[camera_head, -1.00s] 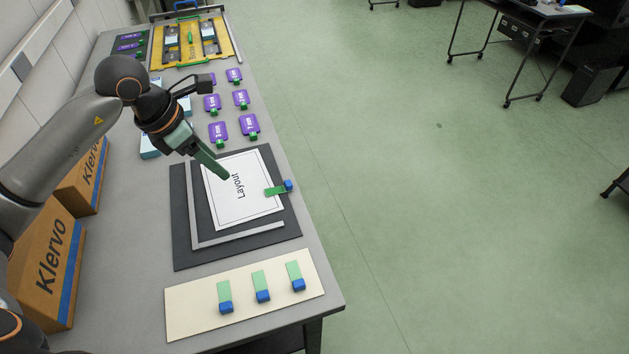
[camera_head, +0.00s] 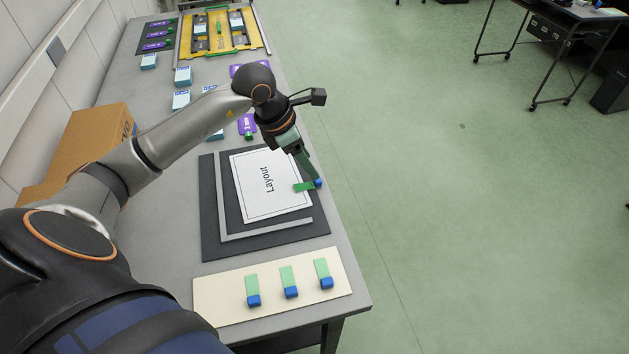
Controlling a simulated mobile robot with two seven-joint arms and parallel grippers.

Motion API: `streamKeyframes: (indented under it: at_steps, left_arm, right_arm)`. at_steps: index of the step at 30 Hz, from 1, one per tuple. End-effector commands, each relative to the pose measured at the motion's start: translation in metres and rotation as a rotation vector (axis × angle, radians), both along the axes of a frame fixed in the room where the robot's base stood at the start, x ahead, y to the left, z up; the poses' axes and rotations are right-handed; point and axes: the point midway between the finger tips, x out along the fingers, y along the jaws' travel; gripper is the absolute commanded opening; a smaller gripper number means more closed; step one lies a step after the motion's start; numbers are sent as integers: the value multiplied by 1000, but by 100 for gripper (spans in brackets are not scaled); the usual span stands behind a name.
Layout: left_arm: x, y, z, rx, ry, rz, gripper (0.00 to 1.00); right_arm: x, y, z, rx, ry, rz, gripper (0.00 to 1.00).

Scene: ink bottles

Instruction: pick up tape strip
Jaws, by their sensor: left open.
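Three more tape strips, green with blue ends, lie on a cream board (camera_head: 222,300): a left one (camera_head: 252,284), a middle one (camera_head: 288,277) and a right one (camera_head: 322,268). My right gripper is not in view.
The sheet lies on a dark board with a grey L-shaped rail (camera_head: 270,231). Purple tags (camera_head: 247,124) are partly hidden behind my left arm. Light blue boxes (camera_head: 183,76), a yellow tray (camera_head: 243,37) and a cardboard box (camera_head: 75,150) stand farther back and left.

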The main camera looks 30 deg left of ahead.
Motion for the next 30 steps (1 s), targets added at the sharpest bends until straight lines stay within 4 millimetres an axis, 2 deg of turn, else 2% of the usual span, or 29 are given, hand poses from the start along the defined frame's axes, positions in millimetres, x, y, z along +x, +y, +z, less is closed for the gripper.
streamKeyframes:
  at_steps: [5,15,23,30]
  left_arm:
    - [3,-2,-12,-1,3,0,62]
    - [12,-7,-56,-2,1,0,62]
    - [13,-7,-60,2,0,-1,62]
    - [13,-7,-59,2,0,-1,38]
  right_arm:
    - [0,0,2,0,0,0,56]
    - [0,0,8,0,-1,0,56]
    - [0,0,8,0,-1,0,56]
    - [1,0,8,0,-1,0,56]
